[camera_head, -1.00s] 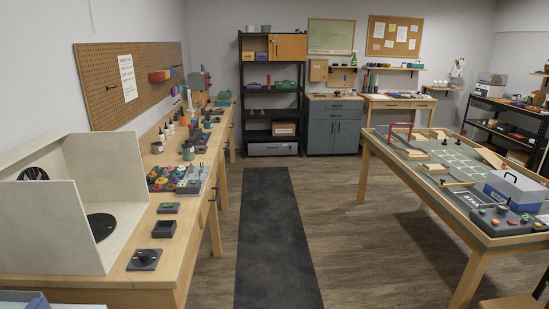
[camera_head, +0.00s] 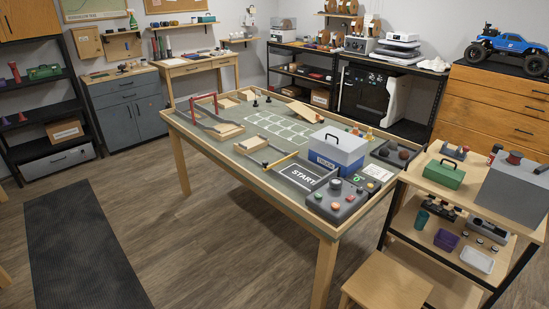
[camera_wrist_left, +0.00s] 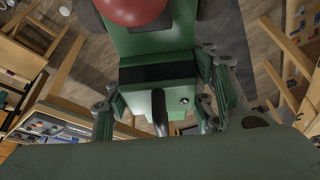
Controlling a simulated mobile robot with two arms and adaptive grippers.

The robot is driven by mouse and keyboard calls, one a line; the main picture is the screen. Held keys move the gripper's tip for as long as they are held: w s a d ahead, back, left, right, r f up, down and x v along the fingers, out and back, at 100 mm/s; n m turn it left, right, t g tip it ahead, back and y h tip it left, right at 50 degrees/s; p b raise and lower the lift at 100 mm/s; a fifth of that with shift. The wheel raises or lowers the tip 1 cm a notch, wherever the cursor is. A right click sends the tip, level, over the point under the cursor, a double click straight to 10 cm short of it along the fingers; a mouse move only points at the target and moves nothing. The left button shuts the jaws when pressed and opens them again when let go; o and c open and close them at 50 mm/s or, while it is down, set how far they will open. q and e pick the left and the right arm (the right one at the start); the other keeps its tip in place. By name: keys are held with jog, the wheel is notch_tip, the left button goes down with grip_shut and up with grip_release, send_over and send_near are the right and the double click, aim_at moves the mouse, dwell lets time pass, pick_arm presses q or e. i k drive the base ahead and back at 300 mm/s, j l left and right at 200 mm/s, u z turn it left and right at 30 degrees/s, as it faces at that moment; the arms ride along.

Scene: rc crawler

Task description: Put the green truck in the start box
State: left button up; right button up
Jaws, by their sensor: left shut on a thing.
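The green truck (camera_wrist_left: 160,42) shows close up in the left wrist view, with a black band across it and a red rounded part at the top edge. My left gripper (camera_wrist_left: 160,102) is shut on the truck, with a dark linked finger on each side of its body. Part of the truck is cut off by the frame. The start box (camera_head: 303,177), a dark area marked START with pale edges, is on the near part of the low table in the head view. It looks empty. Neither gripper shows in the head view.
A grey-lidded blue and white box (camera_head: 336,148) stands beside the start box. A grey control panel (camera_head: 338,200) with coloured buttons sits at the table's near corner. A wooden cart (camera_head: 425,172) stands close on the right, with a stool (camera_head: 385,282) before it. Floor left of the table is clear.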

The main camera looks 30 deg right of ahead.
aim_at(303, 177)
jog(key=i+z, duration=0.1)
jog(key=i, duration=0.5)
jog(key=i+j+z, duration=0.15)
jog(key=i, duration=0.4)
jog(key=i+j+z, duration=0.1)
jog(key=i, duration=0.5)
jog(key=i+l+z, duration=0.1)
jog(key=i+z, duration=0.15)
jog(key=z, duration=0.25)
jog(key=i+z, duration=0.25)
jog(key=z, duration=0.2)
jog(key=i+j+z, duration=0.1)
jog(key=z, duration=0.4)
jog(key=i+j+z, duration=0.25)
jog(key=z, duration=0.25)
jog(key=i+j+z, duration=0.15)
jog(key=i+z, duration=0.25)
jog(key=i+j+z, duration=0.2)
jog(key=z, duration=0.25)
jog(key=i+j, duration=0.05)
jog(key=i, duration=0.05)
